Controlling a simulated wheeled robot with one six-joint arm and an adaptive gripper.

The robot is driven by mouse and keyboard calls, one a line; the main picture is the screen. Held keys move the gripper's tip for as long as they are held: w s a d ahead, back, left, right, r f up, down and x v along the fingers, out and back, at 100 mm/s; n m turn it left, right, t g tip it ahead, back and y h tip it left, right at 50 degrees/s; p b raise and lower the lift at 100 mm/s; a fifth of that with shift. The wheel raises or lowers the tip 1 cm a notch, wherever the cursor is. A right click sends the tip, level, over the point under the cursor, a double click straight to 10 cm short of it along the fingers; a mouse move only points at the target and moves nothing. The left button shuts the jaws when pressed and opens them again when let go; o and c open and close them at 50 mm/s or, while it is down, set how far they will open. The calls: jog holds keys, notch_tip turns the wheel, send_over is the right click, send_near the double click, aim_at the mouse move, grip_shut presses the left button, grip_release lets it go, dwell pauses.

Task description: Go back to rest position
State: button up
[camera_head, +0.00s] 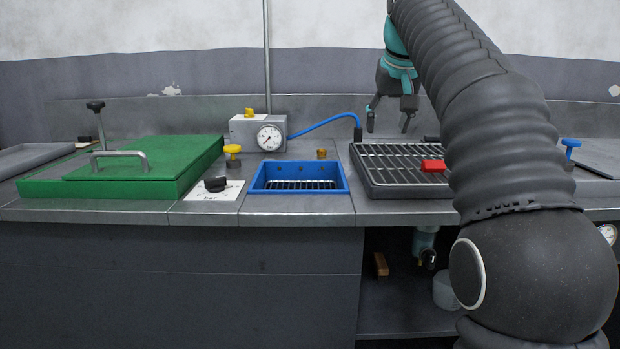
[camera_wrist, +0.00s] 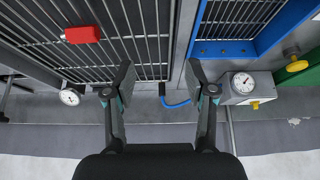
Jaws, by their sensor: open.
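My gripper (camera_head: 390,117) is open and empty in the head view. It hangs above the back of the metal grate (camera_head: 385,151), fingers pointing down, apart from the things below. In the wrist view my gripper (camera_wrist: 160,92) shows two spread fingers with nothing between them. A red block (camera_head: 433,165) lies on the right part of the grate, in front of and to the right of my gripper. The block also shows in the wrist view (camera_wrist: 83,34). My arm covers part of the bench's right side.
A blue-rimmed basin (camera_head: 298,189) sits left of the grate. A grey box with a gauge (camera_head: 269,137) and a blue hose (camera_head: 325,124) stands behind it. A green lidded box (camera_head: 170,160) is at left. A blue-handled valve (camera_head: 571,146) stands at right. Open air surrounds my gripper.

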jog(key=s+f, duration=3.1)
jog(key=s, duration=0.2)
jog(key=shift+d+f, duration=0.25)
jog(key=shift+f, duration=0.05)
